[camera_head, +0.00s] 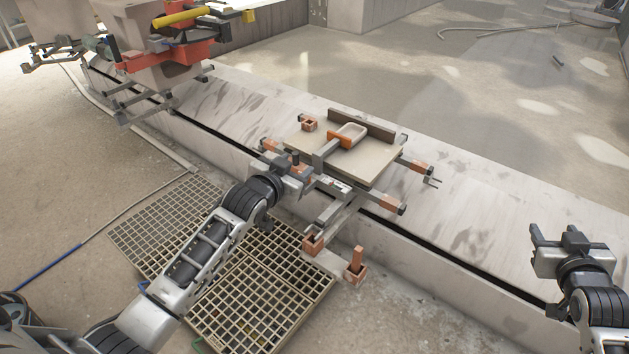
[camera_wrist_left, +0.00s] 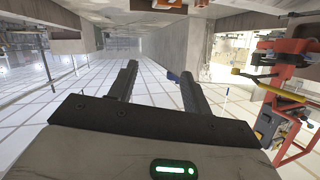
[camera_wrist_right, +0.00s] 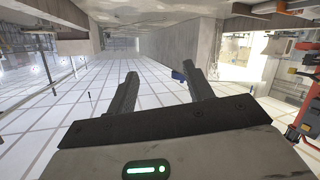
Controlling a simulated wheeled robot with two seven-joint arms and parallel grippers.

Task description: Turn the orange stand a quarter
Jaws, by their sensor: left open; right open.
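A stand with grey crossed arms and orange ends (camera_head: 388,203) sits on the pale ledge in the middle of the head view. It carries a flat tan board (camera_head: 375,168) with a small orange block and an orange-and-grey handled frame on it. One arm reaches out toward me and ends in an orange upright post (camera_head: 357,262). My left gripper (camera_head: 303,168) is open at the stand's near left side, overlapping it in the picture; I cannot tell whether it touches. Its empty fingers show in the left wrist view (camera_wrist_left: 158,82). My right gripper (camera_head: 556,238) is open, empty and well to the right of the stand.
A second stand with a red-orange bracket (camera_head: 190,52) and yellow tube is at the upper left. A slotted pale ledge (camera_head: 470,205) runs diagonally under the stand. Floor grates (camera_head: 165,225) lie beneath my left arm. The ledge between stand and right gripper is clear.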

